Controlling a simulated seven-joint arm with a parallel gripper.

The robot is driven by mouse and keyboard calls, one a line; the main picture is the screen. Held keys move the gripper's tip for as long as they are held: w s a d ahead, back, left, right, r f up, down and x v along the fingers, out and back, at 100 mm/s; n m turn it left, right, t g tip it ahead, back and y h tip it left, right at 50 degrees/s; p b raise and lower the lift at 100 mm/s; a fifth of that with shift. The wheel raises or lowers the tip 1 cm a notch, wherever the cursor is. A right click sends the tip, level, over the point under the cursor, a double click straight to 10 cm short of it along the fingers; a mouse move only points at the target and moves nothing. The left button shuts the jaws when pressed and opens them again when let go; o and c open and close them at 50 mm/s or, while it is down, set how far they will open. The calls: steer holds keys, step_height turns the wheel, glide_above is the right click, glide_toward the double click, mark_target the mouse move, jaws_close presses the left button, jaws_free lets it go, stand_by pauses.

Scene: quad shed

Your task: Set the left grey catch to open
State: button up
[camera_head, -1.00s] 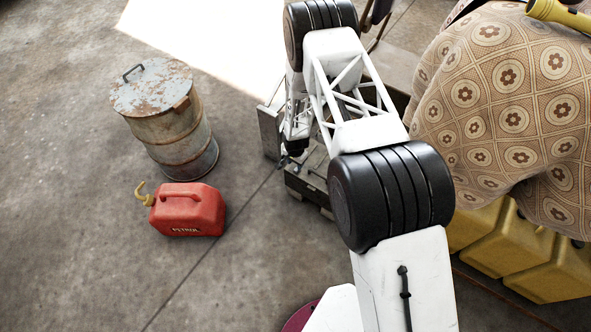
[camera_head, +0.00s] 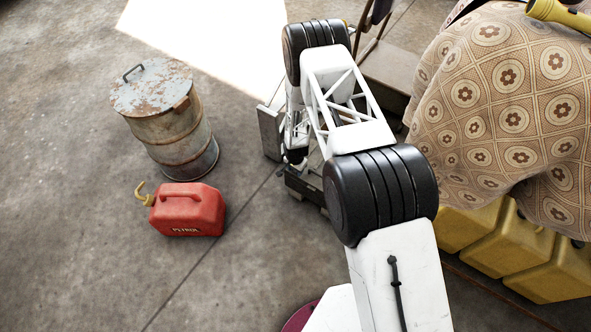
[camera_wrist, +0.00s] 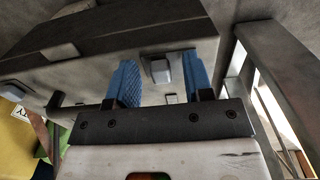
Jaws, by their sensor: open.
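My gripper (camera_wrist: 162,80) is open in the wrist view, with its two blue fingers apart. A small grey catch (camera_wrist: 159,71) on the face of a grey box (camera_wrist: 110,57) lies between the fingers in that picture. I cannot tell whether the fingers touch it. A second grey block, perhaps the other catch (camera_wrist: 60,51), shows farther left on the same box. I cannot tell which catch is the left one, or their settings. In the head view the box (camera_head: 308,188) is partly hidden under my arm, and the fingertips cannot be made out.
A red petrol can (camera_head: 187,210) and a rusty drum (camera_head: 172,120) stand left of the box. A patterned cloth (camera_head: 510,95) drapes over things at the right, above yellow cans (camera_head: 507,240). The floor at lower left is clear.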

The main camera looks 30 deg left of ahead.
jaws_close()
steer(key=shift+a, duration=1.1)
jaws_free()
steer(key=shift+r, duration=0.1)
step_height(320, 180, up, 8)
steer(key=shift+f, duration=0.25)
stand_by(0.4)
stand_by(0.6)
